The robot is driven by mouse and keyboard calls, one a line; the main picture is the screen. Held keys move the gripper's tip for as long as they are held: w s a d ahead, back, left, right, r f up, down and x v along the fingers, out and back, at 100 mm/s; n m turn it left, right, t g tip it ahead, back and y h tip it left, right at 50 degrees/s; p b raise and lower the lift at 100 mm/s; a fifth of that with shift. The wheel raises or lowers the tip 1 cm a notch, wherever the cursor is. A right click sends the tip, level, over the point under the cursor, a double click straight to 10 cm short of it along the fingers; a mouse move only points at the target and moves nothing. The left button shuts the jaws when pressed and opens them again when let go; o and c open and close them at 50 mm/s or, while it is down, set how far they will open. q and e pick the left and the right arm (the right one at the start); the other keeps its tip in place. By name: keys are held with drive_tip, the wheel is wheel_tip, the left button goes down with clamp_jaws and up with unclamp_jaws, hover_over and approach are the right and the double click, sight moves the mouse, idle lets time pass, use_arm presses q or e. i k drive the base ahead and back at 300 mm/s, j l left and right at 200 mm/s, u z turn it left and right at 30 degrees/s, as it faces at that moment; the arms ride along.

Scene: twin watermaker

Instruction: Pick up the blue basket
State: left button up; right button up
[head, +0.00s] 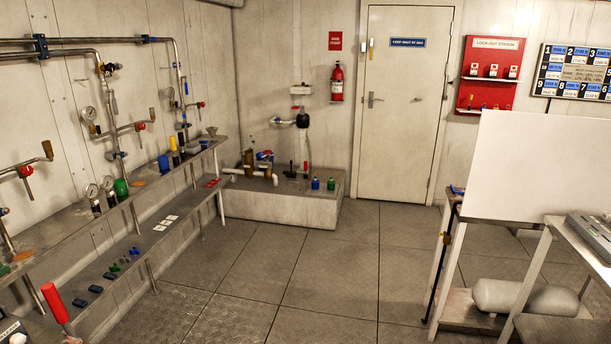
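I cannot make out a clear blue basket in the head view. Neither of my grippers is in view.
A two-level shelf (150,190) with small parts runs along the left wall under pipes and valves. A concrete block (280,205) stands at the back. A white panel (540,165) rises at right above a table holding a grey tank (525,298). The middle floor (320,270) is clear.

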sight(315, 182)
drive_tip(key=i, duration=3.35)
drive_tip(key=i+l, duration=0.1)
drive_tip(key=i, duration=1.6)
drive_tip(key=i+u, duration=0.1)
drive_tip(key=i, duration=1.6)
